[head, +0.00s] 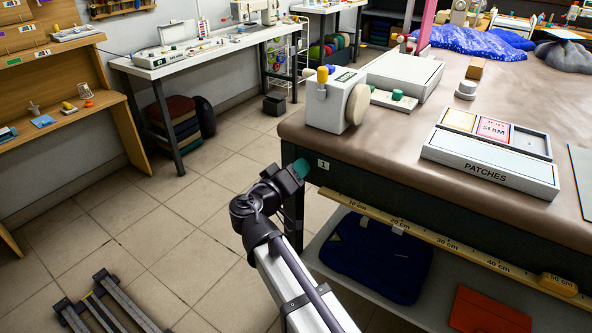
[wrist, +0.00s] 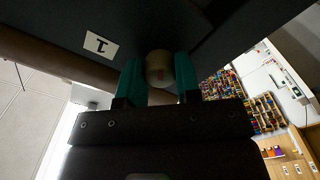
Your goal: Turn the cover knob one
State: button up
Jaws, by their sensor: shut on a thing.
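The cover knob (wrist: 160,68) is a small beige round piece beside the label marked 1 (wrist: 101,45) in the wrist view. The label also shows in the head view (head: 323,164) on the dark front of the table. My gripper (wrist: 160,75) has teal fingers on both sides of the knob, shut on it. In the head view my gripper (head: 301,168) is at the table's left front corner, just left of the label. The knob is hidden there behind my gripper.
A brown-topped table (head: 400,135) carries a white machine (head: 335,103) and a PATCHES box (head: 490,170). A yellow ruler strip (head: 440,240) runs along its front, above a shelf with a folded blue bag (head: 375,258). Tiled floor (head: 170,230) lies open to the left.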

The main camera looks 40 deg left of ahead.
jog(key=o, duration=0.9)
jog(key=s, duration=1.1)
jog(key=shift+d, duration=0.1)
jog(key=shift+w, duration=0.1)
